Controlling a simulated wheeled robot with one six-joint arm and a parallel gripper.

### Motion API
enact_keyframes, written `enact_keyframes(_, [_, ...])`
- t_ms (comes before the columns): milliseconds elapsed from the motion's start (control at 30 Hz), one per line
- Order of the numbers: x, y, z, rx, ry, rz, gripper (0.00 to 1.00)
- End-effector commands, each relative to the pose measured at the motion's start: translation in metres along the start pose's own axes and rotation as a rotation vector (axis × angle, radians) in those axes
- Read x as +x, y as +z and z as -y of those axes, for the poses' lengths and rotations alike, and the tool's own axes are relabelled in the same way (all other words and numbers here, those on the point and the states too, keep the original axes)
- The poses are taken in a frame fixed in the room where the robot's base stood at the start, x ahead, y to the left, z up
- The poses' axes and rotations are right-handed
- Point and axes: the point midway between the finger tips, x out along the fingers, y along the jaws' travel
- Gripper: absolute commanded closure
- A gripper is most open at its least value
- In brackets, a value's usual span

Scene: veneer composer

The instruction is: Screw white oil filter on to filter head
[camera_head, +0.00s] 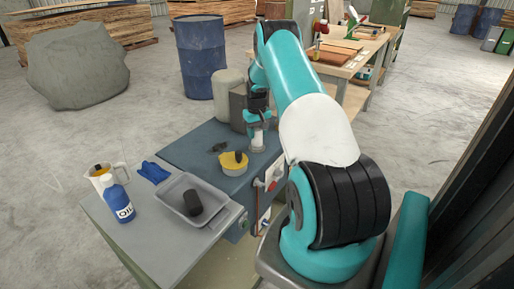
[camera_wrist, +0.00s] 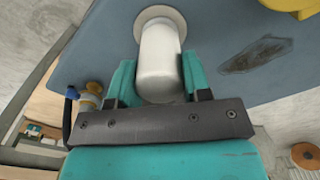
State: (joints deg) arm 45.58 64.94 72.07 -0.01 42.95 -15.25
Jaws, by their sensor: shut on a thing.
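The white oil filter (camera_wrist: 158,62) is a smooth white cylinder between the teal fingers of my gripper (camera_wrist: 158,78), which is shut on it. Its far end meets or lies just in front of a round pale flange (camera_wrist: 176,17), seemingly the filter head; I cannot tell whether they touch or are threaded. In the head view the filter (camera_head: 257,139) shows as a small white piece below my gripper (camera_head: 258,128), low over the blue-grey machine top (camera_head: 190,150). My arm hides part of the area to the right.
A grey tray (camera_head: 178,188) holds a black cylinder (camera_head: 193,203). A blue oil bottle (camera_head: 117,198), a jug (camera_head: 103,172) and a blue cloth (camera_head: 154,172) stand or lie left.

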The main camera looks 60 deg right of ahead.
Motion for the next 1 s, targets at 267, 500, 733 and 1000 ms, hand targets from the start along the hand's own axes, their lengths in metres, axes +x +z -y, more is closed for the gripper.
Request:
enact_keyframes(267, [0.0072, -0.0001, 0.0000, 0.000, 0.000, 0.000, 0.78])
enact_keyframes(500, [0.0074, -0.0001, 0.0000, 0.000, 0.000, 0.000, 0.78])
enact_keyframes(733, [0.0078, 0.0001, 0.0000, 0.000, 0.000, 0.000, 0.78])
enact_keyframes(1000, [0.0093, 0.0001, 0.0000, 0.000, 0.000, 0.000, 0.78])
